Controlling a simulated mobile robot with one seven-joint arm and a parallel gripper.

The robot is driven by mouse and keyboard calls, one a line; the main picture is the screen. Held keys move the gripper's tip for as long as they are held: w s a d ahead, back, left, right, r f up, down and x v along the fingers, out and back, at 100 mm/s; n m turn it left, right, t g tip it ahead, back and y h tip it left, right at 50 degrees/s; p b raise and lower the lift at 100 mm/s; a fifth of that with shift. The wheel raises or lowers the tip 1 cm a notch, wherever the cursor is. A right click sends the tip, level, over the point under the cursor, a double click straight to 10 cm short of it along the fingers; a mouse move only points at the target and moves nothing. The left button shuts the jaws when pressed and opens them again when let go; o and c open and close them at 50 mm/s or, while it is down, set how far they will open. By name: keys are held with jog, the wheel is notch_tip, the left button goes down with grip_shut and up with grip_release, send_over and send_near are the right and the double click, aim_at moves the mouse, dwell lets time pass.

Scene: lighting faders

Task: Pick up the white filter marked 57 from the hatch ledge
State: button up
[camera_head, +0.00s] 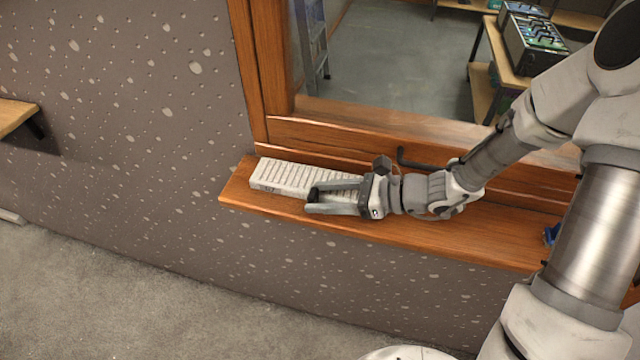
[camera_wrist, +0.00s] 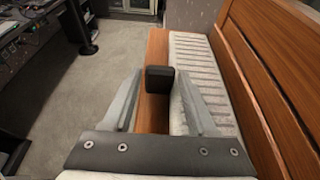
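A white ribbed filter (camera_head: 285,174) lies flat along the wooden hatch ledge (camera_head: 460,236), at its left part and close to the window frame. A small dark mark shows on its front side, too small to read. In the wrist view the filter (camera_wrist: 192,55) runs along the right, partly hidden by a finger. My gripper (camera_head: 311,199) is over the ledge, beside the filter's front side, and hides its right end. In the wrist view the dark fingertip pads (camera_wrist: 160,80) meet with no gap seen. Nothing shows between the fingers.
The wooden hatch frame (camera_head: 350,137) rises behind the ledge, with a dark handle (camera_head: 412,162) near my wrist. A small blue object (camera_head: 551,234) is at the ledge's right part. The carpet (camera_head: 150,310) below is clear. A wooden shelf (camera_head: 14,114) is at far left.

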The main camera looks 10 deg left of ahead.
grip_shut()
jog(key=shift+r, duration=0.25)
